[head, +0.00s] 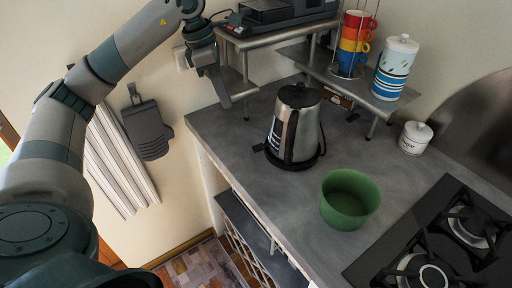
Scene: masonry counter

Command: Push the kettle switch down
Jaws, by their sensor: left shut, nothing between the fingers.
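The kettle (296,126) stands upright on the grey counter, with a silver body, black lid and black handle facing the front. A small dark tab, which looks like its switch (259,147), sticks out low on the kettle's left side. My left gripper (224,103) is shut and empty, pointing down above the counter's back left corner. It is left of the kettle and apart from it. My right gripper is not in view.
A green bowl (349,199) sits right of the kettle, before a black gas stove (440,245). Behind, a metal shelf (345,75) holds stacked cups (356,43) and a striped canister (395,68). A white jar (415,138) stands at right. The counter's front left (222,135) is clear.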

